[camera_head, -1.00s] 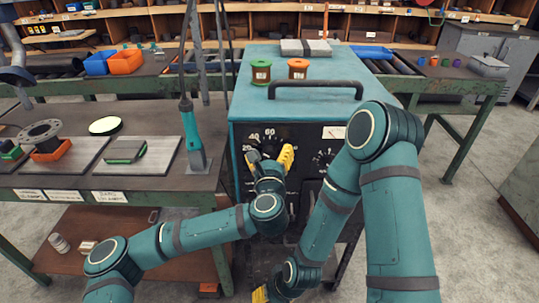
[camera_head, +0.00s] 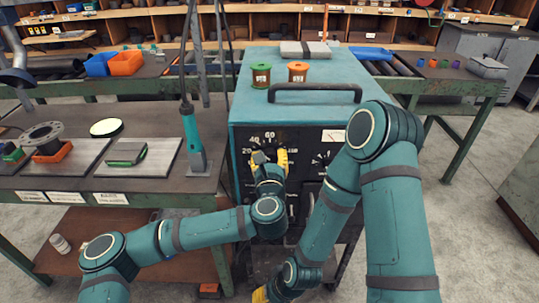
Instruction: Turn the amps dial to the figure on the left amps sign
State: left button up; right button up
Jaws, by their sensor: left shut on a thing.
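The amps dial is on the black front panel (camera_head: 310,137) of the teal welding machine (camera_head: 345,113), with the marks 40 and 60 showing above it. My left gripper (camera_head: 268,158) is at this dial, one yellow finger on each side, shut on the knob. The gripper hides most of the knob and its pointer. Small white signs hang on the left bench's front edge: a left one (camera_head: 31,197), a middle one (camera_head: 65,198) and a right one (camera_head: 110,198); their figures are too small to read. My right gripper (camera_head: 260,294) shows only partly at the bottom, its opening unclear.
A second dial (camera_head: 322,160) sits right of the gripped one, partly beside my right arm. A teal torch (camera_head: 190,130) stands on the left bench (camera_head: 75,118), close to the machine. Green and orange spools (camera_head: 298,72) stand on top, behind a black handle (camera_head: 315,86).

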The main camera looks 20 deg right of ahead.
pick_arm(q)
jog(key=m+p, duration=0.1)
jog(key=m, duration=0.1)
jog(key=shift+r+m, duration=0.2)
jog(key=shift+m, duration=0.2)
jog(key=m+p, duration=0.1)
jog(key=m, duration=0.1)
jog(key=shift+d+m+p, duration=0.1)
jog(key=shift+m+p, duration=0.2)
jog(key=shift+f+m+p, duration=0.2)
jog(key=shift+m+p, duration=0.25)
jog(key=shift+m, duration=1.85)
jog(key=o, duration=1.2)
jog(key=shift+f, duration=0.1)
jog(key=v, duration=1.2)
